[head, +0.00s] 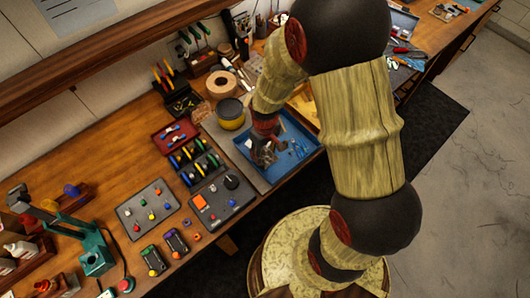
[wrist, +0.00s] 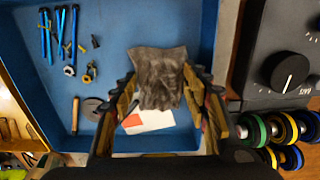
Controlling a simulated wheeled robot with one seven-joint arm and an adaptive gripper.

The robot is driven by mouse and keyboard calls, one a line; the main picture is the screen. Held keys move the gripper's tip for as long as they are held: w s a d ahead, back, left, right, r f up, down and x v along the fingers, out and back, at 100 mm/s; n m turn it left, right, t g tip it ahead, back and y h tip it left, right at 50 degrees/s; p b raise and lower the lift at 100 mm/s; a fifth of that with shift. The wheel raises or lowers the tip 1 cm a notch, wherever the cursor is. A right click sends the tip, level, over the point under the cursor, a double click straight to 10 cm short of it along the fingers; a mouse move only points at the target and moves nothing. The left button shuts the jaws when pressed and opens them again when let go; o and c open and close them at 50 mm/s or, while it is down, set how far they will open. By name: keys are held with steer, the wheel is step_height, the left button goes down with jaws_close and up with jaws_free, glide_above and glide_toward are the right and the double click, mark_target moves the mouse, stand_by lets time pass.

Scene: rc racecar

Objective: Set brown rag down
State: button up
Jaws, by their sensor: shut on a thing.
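The brown rag (wrist: 158,78) is crumpled and greyish-brown, between the two fingers of my gripper (wrist: 164,100) in the wrist view. My gripper is shut on it. The rag is over the blue tray (wrist: 112,28), and I cannot tell whether it touches the tray floor. In the head view my gripper (head: 263,156) points down into the left part of the blue tray (head: 307,135). The rag is hard to make out there.
In the tray are blue-handled tools (wrist: 61,30), small brass fittings (wrist: 89,73) and a red-and-white card (wrist: 150,121).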

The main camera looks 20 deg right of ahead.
steer(key=o, duration=0.7)
steer(key=shift+c, duration=0.2)
step_height(320, 180, up, 12)
steer(key=p, duration=0.2)
step_height(320, 180, up, 15)
steer(key=m+t, duration=0.2)
steer(key=t, duration=0.1)
glide_above(265, 155)
steer(key=s, duration=0.4)
steer(key=s+r+m+t, duration=0.1)
steer(key=s+r+t, duration=0.1)
steer(key=s+r, duration=0.6)
steer(key=shift+s+d+r+m+t, duration=0.25)
steer(key=shift+s+r+m+t, duration=0.05)
steer(key=shift+s+r, duration=0.1)
steer(key=shift+b, duration=0.3)
